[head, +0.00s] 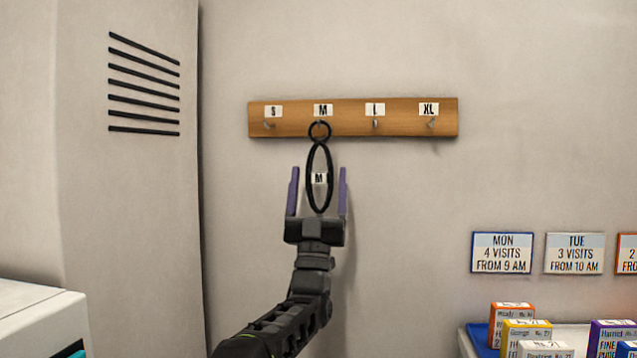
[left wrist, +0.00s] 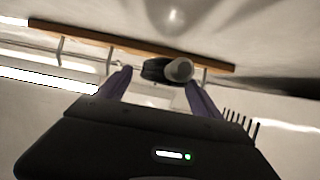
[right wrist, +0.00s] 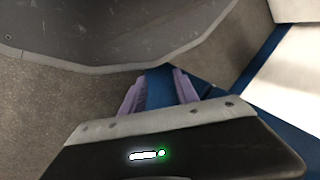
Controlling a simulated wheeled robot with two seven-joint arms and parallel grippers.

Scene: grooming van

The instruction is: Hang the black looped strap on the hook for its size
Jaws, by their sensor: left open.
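The black looped strap (head: 309,163) hangs from the M hook (head: 320,123) on the wooden rack (head: 400,118). Its small top ring is at the hook, and its long loop hangs below with a white M tag (head: 319,178). My left gripper (head: 318,180) is open, pointing up, with one finger on each side of the loop. In the left wrist view the strap's dark end (left wrist: 155,70) shows between the spread fingers, partly foreshortened. My right gripper (right wrist: 158,77) is low, outside the head view, with its fingers apart and no held object visible.
The S (head: 269,125), L (head: 375,124) and XL hooks (head: 432,123) are bare. A vented cabinet (head: 140,200) stands at left. Day signs (head: 502,252) hang at right above several small boxes (head: 525,330). The wall around the rack is clear.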

